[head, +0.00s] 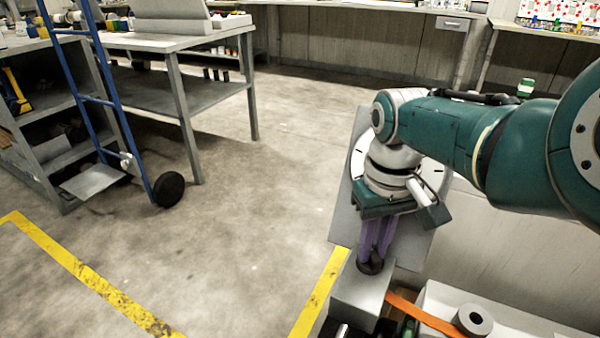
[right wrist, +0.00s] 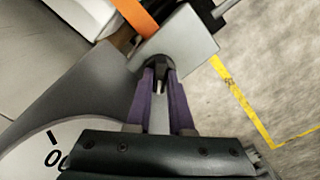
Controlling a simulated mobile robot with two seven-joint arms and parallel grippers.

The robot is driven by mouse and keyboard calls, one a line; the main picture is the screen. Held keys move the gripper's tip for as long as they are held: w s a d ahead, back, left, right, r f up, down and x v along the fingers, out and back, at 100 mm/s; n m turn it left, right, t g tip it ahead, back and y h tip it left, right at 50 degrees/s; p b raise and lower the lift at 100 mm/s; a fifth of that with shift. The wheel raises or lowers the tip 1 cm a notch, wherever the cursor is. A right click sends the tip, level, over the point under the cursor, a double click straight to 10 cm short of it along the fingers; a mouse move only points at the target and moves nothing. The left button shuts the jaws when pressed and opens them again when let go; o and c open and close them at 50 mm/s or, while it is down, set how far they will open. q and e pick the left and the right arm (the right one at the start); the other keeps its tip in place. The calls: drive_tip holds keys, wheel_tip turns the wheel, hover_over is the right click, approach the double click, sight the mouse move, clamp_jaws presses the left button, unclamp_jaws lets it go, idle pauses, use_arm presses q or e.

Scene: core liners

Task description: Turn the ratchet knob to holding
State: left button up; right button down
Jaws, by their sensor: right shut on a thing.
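The ratchet knob (head: 370,266) is a small dark knob on top of a light grey block (head: 357,296), low in the head view. My right gripper (head: 372,258) points down at it with purple fingers, and the fingers are shut on the knob. The right wrist view shows the dark knob (right wrist: 158,64) between the fingertips, beside the same grey block (right wrist: 185,45). The fingers hide part of the knob, and I cannot read which setting it points to. My left gripper is not in view.
A grey panel (head: 338,225) with a white, black-marked dial stands behind my right gripper. An orange strap (head: 425,316) and a grey roll (head: 474,320) lie right of the block. A blue hand truck (head: 115,105) and workbenches stand at the left. The middle floor is clear.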

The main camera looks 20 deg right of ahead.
sight(373, 251)
drive_tip(key=n, duration=0.4)
drive_tip(key=shift+n+p, duration=0.3)
drive_tip(key=shift+p, duration=0.05)
drive_tip(key=n, duration=0.3)
drive_tip(key=shift+n, duration=1)
drive_tip(key=c, duration=0.8)
unclamp_jaws()
wheel_tip(373, 251, up, 10)
drive_tip(key=p, duration=0.9)
